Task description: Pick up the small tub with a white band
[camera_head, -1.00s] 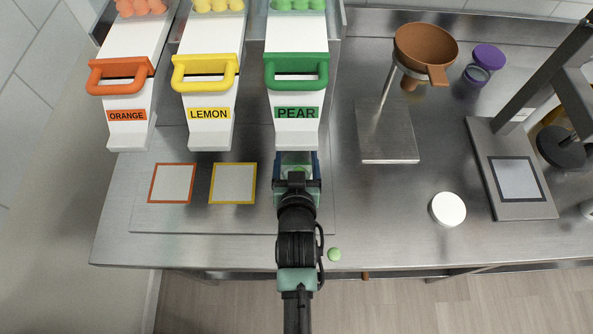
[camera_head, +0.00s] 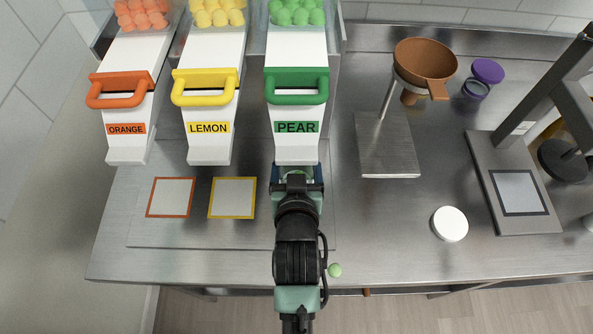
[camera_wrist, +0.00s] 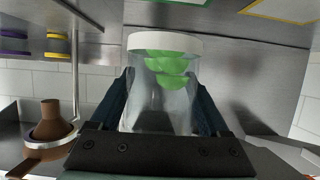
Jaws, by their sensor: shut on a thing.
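The small tub (camera_wrist: 160,90) is clear, with a white band (camera_wrist: 165,43) and a few green gummies inside at the band end. My gripper (camera_wrist: 160,108) is shut on it, with one dark blue finger on each side in the wrist view. In the head view my gripper (camera_head: 298,180) is just below the mouth of the white chute labelled PEAR (camera_head: 297,148). There the tub is mostly hidden by the chute and my gripper.
A loose green gummy (camera_head: 335,269) lies right of my arm near the front edge. Orange (camera_head: 126,145) and lemon (camera_head: 208,145) chutes stand left. A funnel stand (camera_head: 388,155), white round lid (camera_head: 449,224) and scale-like device (camera_head: 535,215) are right.

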